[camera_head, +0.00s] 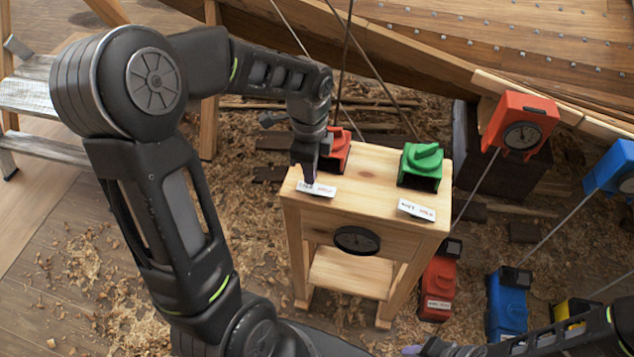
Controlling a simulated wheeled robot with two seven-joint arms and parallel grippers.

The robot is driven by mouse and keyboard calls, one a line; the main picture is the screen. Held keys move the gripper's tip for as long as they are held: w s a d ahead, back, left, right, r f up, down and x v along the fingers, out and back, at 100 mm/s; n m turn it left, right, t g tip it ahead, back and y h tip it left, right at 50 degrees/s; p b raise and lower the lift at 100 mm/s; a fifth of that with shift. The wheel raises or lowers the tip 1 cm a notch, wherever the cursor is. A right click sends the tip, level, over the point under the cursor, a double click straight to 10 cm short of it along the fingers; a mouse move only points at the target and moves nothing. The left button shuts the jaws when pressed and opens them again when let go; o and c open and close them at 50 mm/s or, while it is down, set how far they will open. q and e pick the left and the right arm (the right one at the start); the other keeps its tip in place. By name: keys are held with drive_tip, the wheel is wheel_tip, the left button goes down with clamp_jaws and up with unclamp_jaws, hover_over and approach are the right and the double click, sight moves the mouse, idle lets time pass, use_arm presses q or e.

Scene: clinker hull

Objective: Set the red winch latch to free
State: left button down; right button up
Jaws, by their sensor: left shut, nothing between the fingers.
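The red winch latch (341,158) sits on the back left of a wooden stand's top (375,178). It is partly hidden behind my left gripper (308,178), which points down just to its left and front. That gripper is shut and empty, with its tips close to a white label (318,190); I cannot tell whether they touch the latch or the label. The latch's handle position and the label's wording are too hidden or small to tell.
A green latch (421,166) with its own label (416,210) sits on the stand's right. A dark round dial (357,240) is on its front. A red gauge box (519,126) hangs by the hull (500,50). Red (438,282) and blue (507,305) boxes stand right.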

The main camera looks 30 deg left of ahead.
sight(310, 187)
use_arm(q)
wheel_tip(310, 187, up, 5)
drive_tip(key=p, duration=0.3)
drive_tip(key=shift+f, duration=0.15)
idle(0.5)
